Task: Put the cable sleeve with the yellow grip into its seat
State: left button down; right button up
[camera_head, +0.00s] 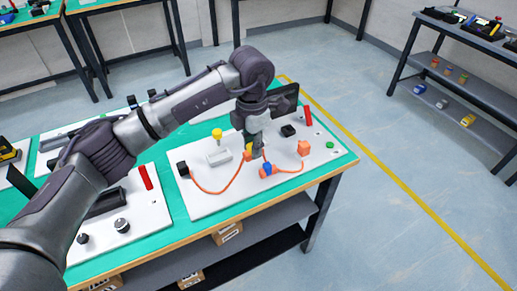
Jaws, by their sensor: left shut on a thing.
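My left gripper (256,154) reaches down over the white board (200,208) on the near table. It is shut on the cable sleeve with the yellow grip (248,149), which is mostly hidden by the fingers. An orange cable (212,191) runs from a black block (183,169) on the board up to the sleeve. A blue-grip piece (267,169) sits just right of and below the fingertips, with its own orange cable to an orange block (303,148). The seat for the yellow sleeve cannot be made out. My right gripper is not in view.
A yellow knob (217,133) stands behind a light grey block (218,156) on the board. A black block (288,131), a red bar (307,115) and a green button (330,145) are at the right. The front of the board is mostly clear.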

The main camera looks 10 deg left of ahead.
pick_arm(q)
jog(key=w+a+b, duration=0.2)
jog(key=w+a, duration=0.5)
jog(key=a, duration=0.4)
jog(key=shift+w+a, duration=0.25)
jog(key=shift+a, duration=0.15)
dwell(1.0)
jog(key=shift+f+b, duration=2.4)
jog(key=shift+f, duration=1.65)
jog(key=shift+f, duration=0.15)
jog(key=shift+f+b, duration=0.6)
jog(key=shift+f, duration=0.4)
jog(key=c, duration=0.9)
grip_release()
